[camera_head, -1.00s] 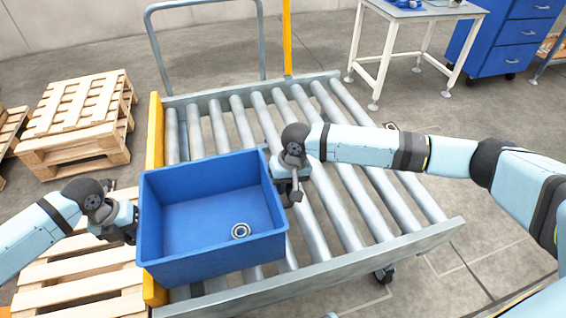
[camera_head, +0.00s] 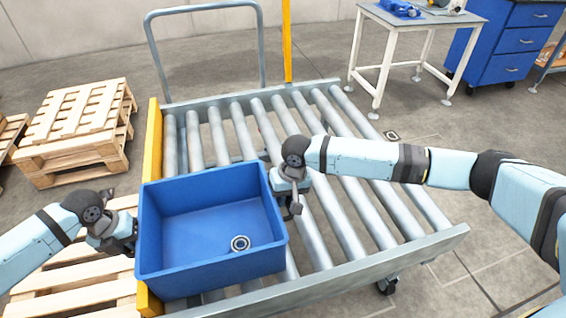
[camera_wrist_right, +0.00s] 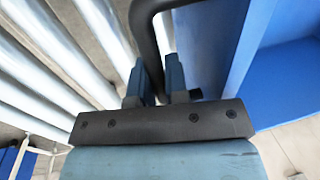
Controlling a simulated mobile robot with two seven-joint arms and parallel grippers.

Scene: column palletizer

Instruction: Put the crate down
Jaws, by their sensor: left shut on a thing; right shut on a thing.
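The blue crate (camera_head: 212,274) is level over the left part of the roller conveyor, with a metal ring (camera_head: 240,243) on its floor. I cannot tell whether its underside touches the rollers. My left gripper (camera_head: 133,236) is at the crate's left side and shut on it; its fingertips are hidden. My right gripper (camera_head: 283,190) is at the right side. In the right wrist view its fingers (camera_wrist_right: 163,88) are shut on a dark curved handle (camera_wrist_right: 146,45) beside the blue crate wall (camera_wrist_right: 243,45).
The roller conveyor (camera_head: 345,222) has free rollers to the right and behind. A yellow rail (camera_head: 155,130) runs along its left edge. Wooden pallets (camera_head: 75,130) stand at the left. A white table (camera_head: 415,22) and a blue cabinet (camera_head: 515,40) stand behind at the right.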

